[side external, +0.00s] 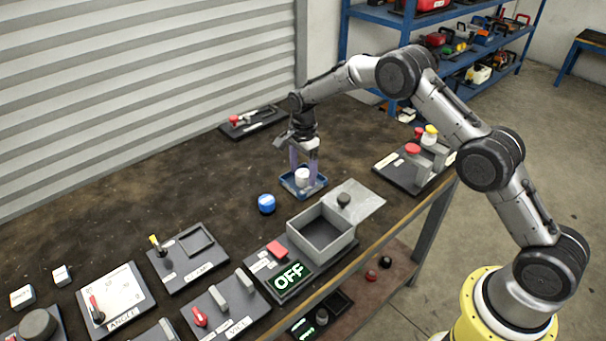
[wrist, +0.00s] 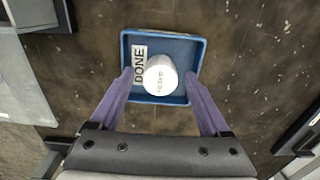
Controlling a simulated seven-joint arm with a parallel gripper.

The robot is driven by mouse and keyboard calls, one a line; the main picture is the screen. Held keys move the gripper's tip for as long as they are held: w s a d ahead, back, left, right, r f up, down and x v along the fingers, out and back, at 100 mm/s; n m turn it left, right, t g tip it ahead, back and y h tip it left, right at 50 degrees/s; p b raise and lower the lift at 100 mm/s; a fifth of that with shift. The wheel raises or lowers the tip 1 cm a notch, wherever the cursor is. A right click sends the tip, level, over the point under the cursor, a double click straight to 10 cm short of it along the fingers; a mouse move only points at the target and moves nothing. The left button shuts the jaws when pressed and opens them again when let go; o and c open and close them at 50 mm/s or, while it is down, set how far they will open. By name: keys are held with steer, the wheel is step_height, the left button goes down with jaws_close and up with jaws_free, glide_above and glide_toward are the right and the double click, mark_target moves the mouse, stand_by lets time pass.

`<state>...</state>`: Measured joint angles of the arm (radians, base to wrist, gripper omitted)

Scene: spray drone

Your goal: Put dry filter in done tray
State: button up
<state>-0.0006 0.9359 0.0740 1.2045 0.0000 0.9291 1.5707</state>
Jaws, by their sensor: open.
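In the side external view the white filter (side external: 302,175) also shows within the blue tray (side external: 290,187) on the dark workbench. My gripper (wrist: 160,82) is open, with its two purple fingers on either side of the filter. It points down over the tray in the side external view (side external: 303,172).
A grey open box (side external: 322,232) and a panel reading OFF (side external: 289,276) stand in front of the tray. A blue round object (side external: 266,203) lies left of it. Several control panels line the front left. A panel with red and yellow knobs (side external: 415,165) is at the right.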

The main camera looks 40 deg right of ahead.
mark_target(303, 173)
steer(key=s+r+n+t, duration=0.15)
steer(key=s+r, duration=0.25)
steer(key=r, duration=0.7)
steer(key=s+r+n, duration=0.3)
steer(key=r, duration=0.8)
steer(key=s+r+n+t, duration=0.2)
steer(key=s+r+n, duration=0.4)
steer(key=s, duration=0.7)
steer(key=s+f+n+t, duration=0.2)
steer(key=s+n, duration=0.5)
steer(key=s, duration=1.3)
steer(key=shift+s, duration=0.3)
steer(key=shift+n, duration=0.25)
